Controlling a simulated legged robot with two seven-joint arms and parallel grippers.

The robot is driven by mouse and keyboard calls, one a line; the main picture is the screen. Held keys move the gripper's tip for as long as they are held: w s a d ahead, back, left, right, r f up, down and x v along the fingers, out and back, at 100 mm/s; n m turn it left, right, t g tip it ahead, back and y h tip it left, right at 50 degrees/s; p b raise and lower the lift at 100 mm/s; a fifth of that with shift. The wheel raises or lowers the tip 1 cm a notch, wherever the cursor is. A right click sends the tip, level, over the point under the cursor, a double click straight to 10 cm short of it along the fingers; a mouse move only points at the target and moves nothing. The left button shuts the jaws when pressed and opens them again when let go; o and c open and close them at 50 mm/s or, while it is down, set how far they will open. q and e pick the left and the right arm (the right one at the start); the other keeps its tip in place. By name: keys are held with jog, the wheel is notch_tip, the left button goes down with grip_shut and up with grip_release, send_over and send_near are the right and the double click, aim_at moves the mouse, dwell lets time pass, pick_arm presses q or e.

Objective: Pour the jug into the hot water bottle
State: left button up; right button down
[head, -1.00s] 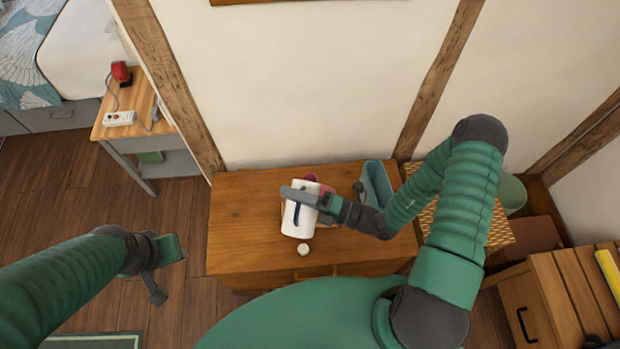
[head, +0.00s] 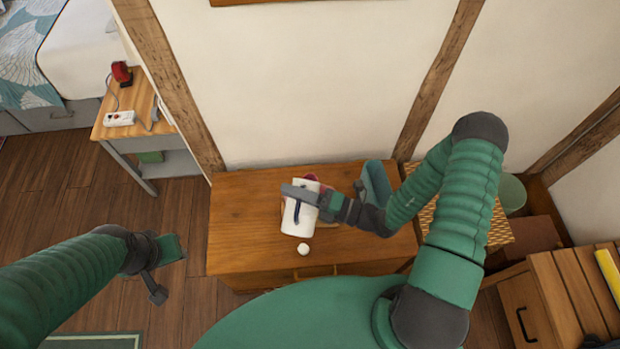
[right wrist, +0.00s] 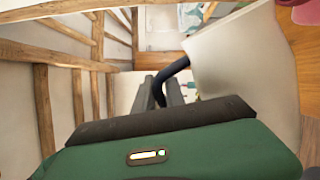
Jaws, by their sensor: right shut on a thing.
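The white jug (head: 291,220) with a dark blue handle is above the wooden chest, held by my right gripper (head: 300,195). My right gripper is shut on its handle. In the right wrist view the dark handle (right wrist: 175,72) runs between the fingers and the white jug body (right wrist: 245,65) leans to the right. A pinkish-red thing (head: 326,189), probably the hot water bottle, is mostly hidden behind the jug and gripper. Its opening and any pouring stream cannot be seen. My left gripper (head: 168,270) is open and empty, over the floor left of the chest.
The wooden chest (head: 235,225) has clear room on its left. A small white round object (head: 303,249) lies near its front edge. A blue-grey container (head: 376,182) stands at the right back, beside my right forearm. A side table (head: 140,128) stands at left.

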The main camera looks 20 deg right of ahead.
aim_at(290, 216)
jog(key=shift+w+d+r+m+p, duration=0.4)
jog(key=shift+w+r+m, duration=0.25)
jog(key=shift+m, duration=0.15)
dwell(2.0)
jog(key=s+f+n+b, duration=0.1)
jog(key=s+a+f+n, duration=0.1)
jog(key=s+f+n+b, duration=0.1)
jog(key=shift+a+f+n+b, duration=0.3)
jog(key=shift+a+f, duration=0.1)
jog(key=shift+s+a+f+n+y, duration=0.15)
jog(key=shift+n+y, duration=0.15)
jog(key=shift+n, duration=0.2)
jog(key=shift+s+a+f+n+b, duration=0.1)
jog(key=shift+s+f+n+b, duration=0.15)
jog(key=shift+f+n, duration=0.25)
jog(key=shift+s+a+f+n+b, duration=0.25)
jog(key=shift+s+f+n+b, duration=0.15)
jog(key=shift+n, duration=0.2)
jog(key=s+a+f+n+g+y+b, duration=0.1)
jog(key=s+a+f+n+b, duration=0.3)
jog(key=f+n, duration=0.5)
jog(key=shift+s+f+n, duration=0.3)
jog(key=shift+s+f, duration=0.05)
jog(key=shift+s, duration=0.65)
